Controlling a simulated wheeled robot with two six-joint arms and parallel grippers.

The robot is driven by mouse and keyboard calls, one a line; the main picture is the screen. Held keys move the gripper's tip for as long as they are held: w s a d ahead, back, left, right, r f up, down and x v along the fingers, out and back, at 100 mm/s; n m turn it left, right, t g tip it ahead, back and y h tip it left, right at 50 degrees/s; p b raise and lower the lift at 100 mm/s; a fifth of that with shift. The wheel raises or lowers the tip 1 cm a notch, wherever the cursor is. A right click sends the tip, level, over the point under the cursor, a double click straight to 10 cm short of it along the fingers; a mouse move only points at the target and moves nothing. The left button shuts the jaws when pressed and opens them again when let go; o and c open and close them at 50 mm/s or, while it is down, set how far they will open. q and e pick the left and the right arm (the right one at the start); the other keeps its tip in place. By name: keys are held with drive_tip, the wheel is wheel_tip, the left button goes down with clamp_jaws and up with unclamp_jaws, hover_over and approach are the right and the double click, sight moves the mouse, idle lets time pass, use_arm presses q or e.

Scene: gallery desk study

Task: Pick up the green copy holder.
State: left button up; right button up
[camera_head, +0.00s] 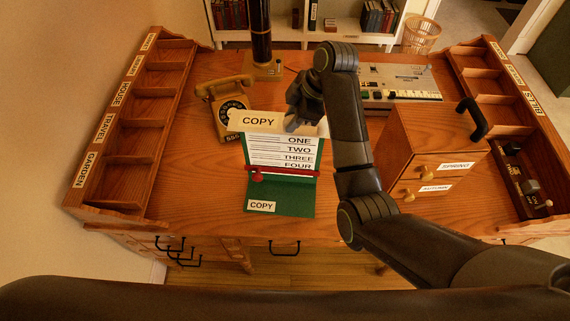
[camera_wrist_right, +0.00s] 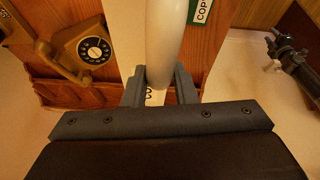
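The green copy holder (camera_head: 281,200) stands at the middle front of the desk, its face towards me. It has a cream COPY board on top, a sheet reading ONE to FOUR, a red bar and a green base with a COPY label. My right gripper (camera_head: 303,122) is at the right part of its top board. In the right wrist view, my right gripper (camera_wrist_right: 161,84) has its fingers close against both sides of a cream rounded part, with part of a COPY label between them. I cannot tell if the base touches the desk.
An old dial telephone (camera_head: 228,107) stands left of the holder. A wooden drawer box (camera_head: 425,137) with a black handle stands to the right, close to my arm. Labelled wooden trays (camera_head: 125,117) line the left side. A grey keyed machine (camera_head: 398,82) is at the back right.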

use_arm(q)
drive_tip(key=shift+w+a, duration=0.3)
drive_tip(key=shift+a, duration=0.2)
use_arm(e)
clamp_jaws()
drive_tip(key=shift+r, duration=0.1)
